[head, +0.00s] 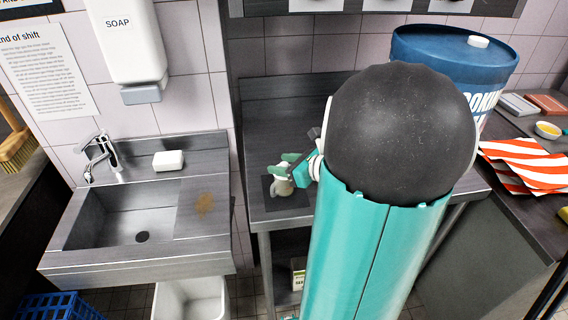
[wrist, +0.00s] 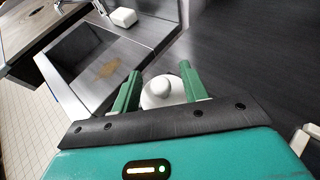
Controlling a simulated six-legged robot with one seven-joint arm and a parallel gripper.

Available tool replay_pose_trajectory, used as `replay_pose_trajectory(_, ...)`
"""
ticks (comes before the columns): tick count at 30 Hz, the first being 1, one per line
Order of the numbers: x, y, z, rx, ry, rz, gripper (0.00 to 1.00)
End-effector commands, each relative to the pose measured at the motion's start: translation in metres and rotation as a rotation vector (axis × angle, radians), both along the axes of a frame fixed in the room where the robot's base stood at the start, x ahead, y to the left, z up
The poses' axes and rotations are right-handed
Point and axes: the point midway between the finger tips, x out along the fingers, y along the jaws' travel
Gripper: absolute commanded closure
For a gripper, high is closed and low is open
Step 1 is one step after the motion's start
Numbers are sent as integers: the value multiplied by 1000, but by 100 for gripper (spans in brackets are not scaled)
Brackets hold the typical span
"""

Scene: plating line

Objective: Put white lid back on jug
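The jug (head: 281,187) is a small pale vessel. It stands on a dark mat on the grey counter, partly hidden by my gripper in the head view. My gripper (head: 284,164) is at its top, with green fingers spread. In the wrist view a round white lid (wrist: 152,97) with a rounded grey-white knob lies between the fingers of my gripper (wrist: 160,78). The fingers stand apart on either side of the knob and do not close on it. Whether the lid sits fully on the jug is hidden, as is most of the jug's body.
A steel sink (head: 120,220) with a white soap block (head: 168,160) is to the left. A large blue drum (head: 450,50) stands behind my arm. Striped red-white paper (head: 530,160) and a small yellow-filled bowl (head: 547,130) lie on the right counter. The counter behind the jug is clear.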

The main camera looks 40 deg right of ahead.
Motion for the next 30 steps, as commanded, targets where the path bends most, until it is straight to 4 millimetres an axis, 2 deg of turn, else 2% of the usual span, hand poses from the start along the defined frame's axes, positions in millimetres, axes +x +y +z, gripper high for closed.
replay_pose_trajectory(7, 0, 0, 0, 0, 0, 0, 56)
replay_pose_trajectory(11, -7, -2, 3, -1, 0, -1, 56)
replay_pose_trajectory(17, -38, -8, 17, -4, -2, -5, 56)
replay_pose_trajectory(24, -87, -17, 37, -3, -2, -5, 56)
replay_pose_trajectory(30, -116, -22, 50, -2, -1, -2, 56)
